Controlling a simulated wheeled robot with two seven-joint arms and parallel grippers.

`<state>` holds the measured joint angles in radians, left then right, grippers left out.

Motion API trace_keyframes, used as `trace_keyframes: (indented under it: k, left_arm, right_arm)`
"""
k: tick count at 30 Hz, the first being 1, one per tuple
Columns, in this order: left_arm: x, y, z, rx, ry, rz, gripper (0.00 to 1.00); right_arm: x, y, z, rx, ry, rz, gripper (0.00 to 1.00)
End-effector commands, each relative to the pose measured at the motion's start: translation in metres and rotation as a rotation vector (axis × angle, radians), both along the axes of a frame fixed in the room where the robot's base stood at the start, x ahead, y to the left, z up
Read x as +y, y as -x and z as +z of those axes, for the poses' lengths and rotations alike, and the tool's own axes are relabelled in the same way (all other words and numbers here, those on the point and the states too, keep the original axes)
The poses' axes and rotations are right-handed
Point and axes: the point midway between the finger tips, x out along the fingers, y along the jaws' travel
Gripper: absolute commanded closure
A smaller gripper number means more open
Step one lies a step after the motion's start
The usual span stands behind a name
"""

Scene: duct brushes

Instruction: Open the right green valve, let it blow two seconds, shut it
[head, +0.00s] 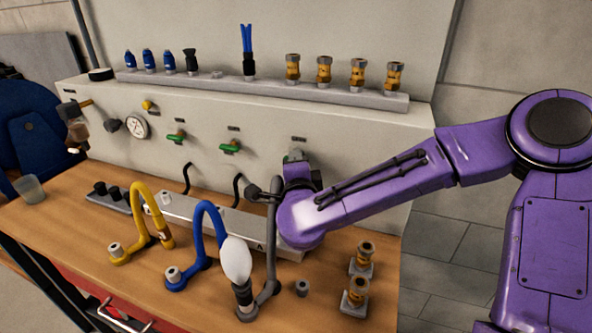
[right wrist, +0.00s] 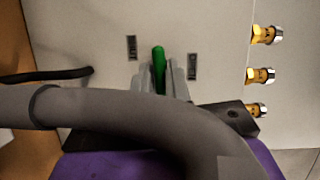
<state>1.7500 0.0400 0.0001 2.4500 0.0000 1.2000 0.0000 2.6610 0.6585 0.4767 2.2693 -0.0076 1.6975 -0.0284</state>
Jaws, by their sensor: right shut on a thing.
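The right green valve is mostly hidden by my right gripper (head: 295,165) in the head view. In the right wrist view its green handle (right wrist: 158,68) shows between the two grey fingers of my right gripper (right wrist: 160,82), which are shut on it. The handle runs upright in that picture. Whether the valve is open or shut I cannot tell. The left green valve (head: 176,136) and the middle green valve (head: 230,146) are on the panel to the left, untouched. My left gripper is out of view.
A grey hose (right wrist: 100,115) crosses close before the wrist camera. Yellow (head: 140,200) and blue (head: 207,215) hoses stand on the bench. A white-headed brush (head: 236,262) is at the front, and brass fittings (head: 354,292) stand at right.

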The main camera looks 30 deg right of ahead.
Motion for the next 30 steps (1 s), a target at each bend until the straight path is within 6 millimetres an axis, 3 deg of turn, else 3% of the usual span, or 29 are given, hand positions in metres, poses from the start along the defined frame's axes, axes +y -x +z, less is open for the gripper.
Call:
trace_keyframes:
  k: [15, 16, 18, 26, 30]
  left_arm:
    - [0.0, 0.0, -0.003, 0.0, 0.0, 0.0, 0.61]
    - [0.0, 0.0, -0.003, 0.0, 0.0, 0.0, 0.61]
    - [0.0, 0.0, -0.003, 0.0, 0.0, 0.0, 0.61]
    - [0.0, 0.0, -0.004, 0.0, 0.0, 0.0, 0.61]
    - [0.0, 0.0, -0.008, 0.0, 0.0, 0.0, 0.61]
  right_arm:
    - [0.001, 0.002, -0.004, -0.005, -0.013, 0.0, 1.0]
    - [0.001, 0.002, -0.004, -0.005, -0.013, 0.0, 0.75]
    - [0.001, 0.001, -0.003, -0.006, -0.013, 0.0, 0.61]
    - [0.001, 0.001, -0.002, -0.011, -0.013, 0.0, 0.61]
    - [0.008, 0.015, -0.002, -0.012, -0.011, 0.004, 0.61]
